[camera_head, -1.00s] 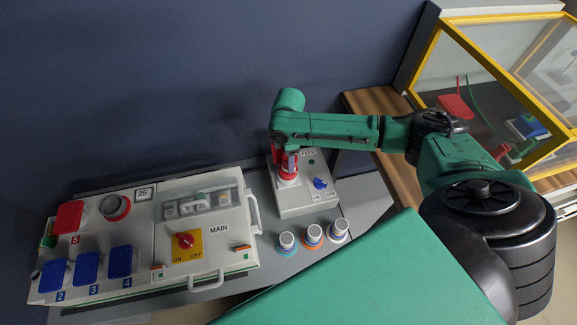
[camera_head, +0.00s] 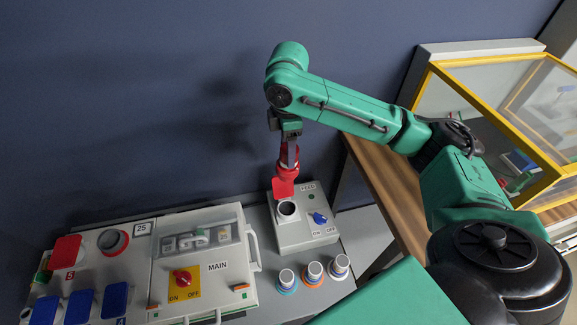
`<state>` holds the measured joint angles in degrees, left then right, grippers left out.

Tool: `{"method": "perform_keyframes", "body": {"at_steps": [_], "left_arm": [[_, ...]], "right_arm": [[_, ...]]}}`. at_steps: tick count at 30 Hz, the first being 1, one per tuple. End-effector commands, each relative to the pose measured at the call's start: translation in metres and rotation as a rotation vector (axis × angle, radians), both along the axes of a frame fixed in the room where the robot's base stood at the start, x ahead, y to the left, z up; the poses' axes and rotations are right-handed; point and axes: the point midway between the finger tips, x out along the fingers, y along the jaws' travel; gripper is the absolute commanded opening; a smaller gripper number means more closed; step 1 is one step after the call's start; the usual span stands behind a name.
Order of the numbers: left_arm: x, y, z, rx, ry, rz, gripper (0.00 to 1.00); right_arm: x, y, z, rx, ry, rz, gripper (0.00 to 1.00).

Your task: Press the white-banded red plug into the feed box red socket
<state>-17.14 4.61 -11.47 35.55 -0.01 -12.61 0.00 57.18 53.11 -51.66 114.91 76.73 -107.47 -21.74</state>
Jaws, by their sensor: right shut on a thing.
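The grey feed box (camera_head: 320,235) stands right of centre, with a round pale-rimmed, dark-centred socket (camera_head: 288,210) on its top. My right gripper (camera_head: 289,154) points down above and behind this socket, shut on a red plug (camera_head: 287,166). The plug looks raised clear of the socket opening. A flat red piece (camera_head: 284,187) shows just below it, at the socket's back edge; I cannot tell if it is the socket's lid or part of the plug. I cannot make out a white band. My left gripper is not in view.
Several banded round pieces stand before the feed box, including an orange-banded one (camera_head: 313,272). The large MAIN box (camera_head: 215,285) stands left. A yellow-framed case (camera_head: 505,125) stands right on a wooden top (camera_head: 385,185).

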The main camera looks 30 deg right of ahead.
Motion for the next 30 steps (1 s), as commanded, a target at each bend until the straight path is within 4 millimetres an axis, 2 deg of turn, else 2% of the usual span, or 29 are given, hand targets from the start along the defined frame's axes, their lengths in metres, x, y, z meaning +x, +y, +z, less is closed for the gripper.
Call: {"method": "perform_keyframes", "body": {"at_steps": [2,3,5,7,9,11,14,24,30], "left_arm": [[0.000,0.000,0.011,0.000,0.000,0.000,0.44],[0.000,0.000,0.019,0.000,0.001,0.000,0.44],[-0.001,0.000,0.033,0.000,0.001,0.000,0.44],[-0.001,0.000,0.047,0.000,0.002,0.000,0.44],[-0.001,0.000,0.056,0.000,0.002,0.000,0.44],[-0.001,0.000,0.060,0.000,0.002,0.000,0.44],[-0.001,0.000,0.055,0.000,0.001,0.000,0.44],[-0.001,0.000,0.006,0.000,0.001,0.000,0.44],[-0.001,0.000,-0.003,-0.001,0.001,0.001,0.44]], "right_arm": [[0.003,0.001,-0.002,0.001,0.013,-0.047,0.00],[0.005,0.002,-0.010,0.001,0.023,-0.093,0.00],[0.008,0.003,-0.031,-0.007,0.037,-0.182,0.00],[0.007,0.004,-0.060,-0.025,0.047,-0.281,0.00],[0.004,0.003,-0.086,-0.047,0.047,-0.357,0.00],[0.001,0.002,-0.103,-0.061,0.045,-0.400,0.00],[0.000,0.001,-0.119,-0.071,0.037,-0.427,0.00],[0.000,0.001,-0.158,-0.072,0.036,-0.425,0.00],[0.000,0.001,-0.163,-0.072,0.036,-0.424,0.00]]}}
